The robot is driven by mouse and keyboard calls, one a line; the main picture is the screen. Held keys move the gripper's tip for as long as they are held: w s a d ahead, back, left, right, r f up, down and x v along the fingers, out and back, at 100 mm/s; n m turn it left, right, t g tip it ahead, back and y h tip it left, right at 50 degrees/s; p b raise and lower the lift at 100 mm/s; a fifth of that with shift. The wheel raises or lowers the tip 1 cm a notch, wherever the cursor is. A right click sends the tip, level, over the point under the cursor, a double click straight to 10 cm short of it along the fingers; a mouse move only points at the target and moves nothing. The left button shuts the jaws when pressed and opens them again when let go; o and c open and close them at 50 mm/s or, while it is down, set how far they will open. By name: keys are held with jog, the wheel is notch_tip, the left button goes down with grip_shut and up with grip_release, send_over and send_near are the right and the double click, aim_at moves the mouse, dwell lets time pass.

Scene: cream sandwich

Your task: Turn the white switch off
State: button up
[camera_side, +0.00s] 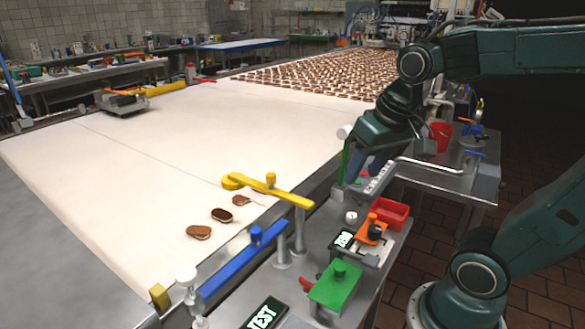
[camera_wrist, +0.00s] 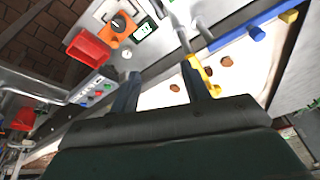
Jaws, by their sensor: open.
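A small round white knob (camera_side: 351,217), the likeliest white switch, stands on the metal side table beside the conveyor. It also shows in the wrist view (camera_wrist: 126,51), ahead of my left finger and apart from it. Which way it is set is too small to tell. My gripper (camera_side: 362,172) hangs above and behind the knob in the side view. In the wrist view its two dark fingers (camera_wrist: 160,86) are spread wide with nothing between them.
Near the knob are a red tray (camera_side: 390,213), an orange device (camera_side: 373,229), a lit display (camera_side: 343,240) and a green box (camera_side: 335,286). Several cookies lie there.

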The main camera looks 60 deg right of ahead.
jog(key=w+d+f+m+g, duration=0.2)
jog(key=w+d+m, duration=0.2)
jog(key=d+m, duration=0.15)
jog(key=m+g, duration=0.2)
jog(key=m, duration=0.2)
send_over(352, 215)
notch_tip(352, 215, down, 4)
jog(key=shift+f+y, duration=0.1)
jog(key=shift+y, duration=0.2)
jog(key=shift+f, duration=0.1)
jog(key=shift+f, duration=6.8)
jog(key=c, duration=1)
